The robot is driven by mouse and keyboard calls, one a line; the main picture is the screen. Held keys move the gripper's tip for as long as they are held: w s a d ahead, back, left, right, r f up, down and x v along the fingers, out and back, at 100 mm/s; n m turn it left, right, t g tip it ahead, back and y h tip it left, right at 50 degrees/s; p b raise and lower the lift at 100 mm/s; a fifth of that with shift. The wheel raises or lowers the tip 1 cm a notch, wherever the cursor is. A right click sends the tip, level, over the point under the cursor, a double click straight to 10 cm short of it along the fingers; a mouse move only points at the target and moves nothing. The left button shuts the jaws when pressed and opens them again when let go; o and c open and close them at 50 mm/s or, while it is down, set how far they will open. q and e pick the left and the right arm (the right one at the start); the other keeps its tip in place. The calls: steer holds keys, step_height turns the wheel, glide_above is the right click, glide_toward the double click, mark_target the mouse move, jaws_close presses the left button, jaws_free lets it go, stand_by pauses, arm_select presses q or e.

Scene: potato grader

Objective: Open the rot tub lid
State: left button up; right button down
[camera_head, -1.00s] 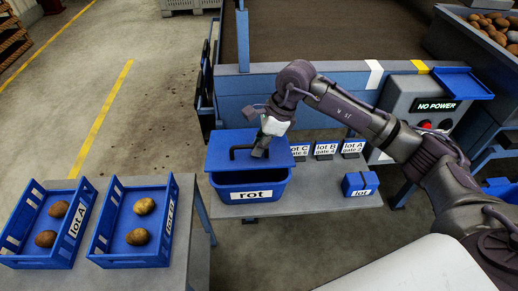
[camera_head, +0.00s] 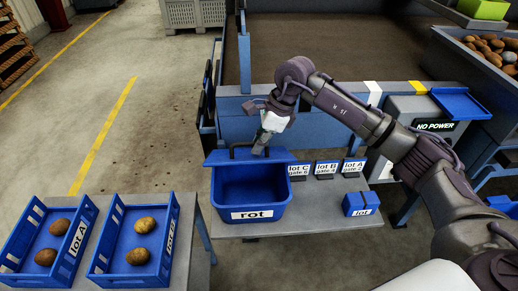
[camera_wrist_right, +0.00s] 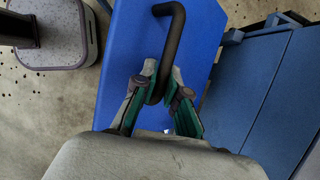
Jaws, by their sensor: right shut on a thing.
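The blue rot tub (camera_head: 252,192) stands on the grey bench with a white "rot" label on its front. Its blue lid (camera_head: 222,156) is at the tub's back edge, and the tub's inside shows open and looks empty. My right gripper (camera_head: 258,152) is at the lid's black bar handle (camera_head: 238,149). In the right wrist view my right gripper (camera_wrist_right: 163,90) is shut on the black handle (camera_wrist_right: 172,45), with the blue lid (camera_wrist_right: 125,50) behind it. My left gripper is not in view.
Two blue crates (camera_head: 40,272) (camera_head: 130,282) with potatoes stand on the left table. A control box reads "NO POWER" (camera_head: 435,126).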

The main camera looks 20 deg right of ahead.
mark_target(256, 99)
steer(key=shift+w+d+r, duration=0.2)
steer(key=shift+w+r, duration=0.25)
steer(key=shift+w, duration=0.2)
steer(key=shift+w+d+r, duration=0.15)
steer(key=shift+w+r, duration=0.3)
steer(key=shift+w, duration=0.2)
steer(key=shift+w+d+r, duration=0.3)
steer(key=shift+w+d, duration=0.25)
steer(key=shift+w, duration=1.3)
steer(key=shift+w+d+r, duration=0.35)
steer(key=shift+w+d, duration=0.2)
steer(key=shift+w, duration=1.25)
steer(key=shift+w+d+r, duration=0.3)
steer(key=shift+w+d, duration=0.25)
steer(key=shift+w, duration=1.3)
steer(key=c, duration=1.4)
jaws_free()
steer(key=shift+o, duration=0.2)
steer(key=shift+s+r, duration=0.1)
steer(key=shift+s, duration=0.05)
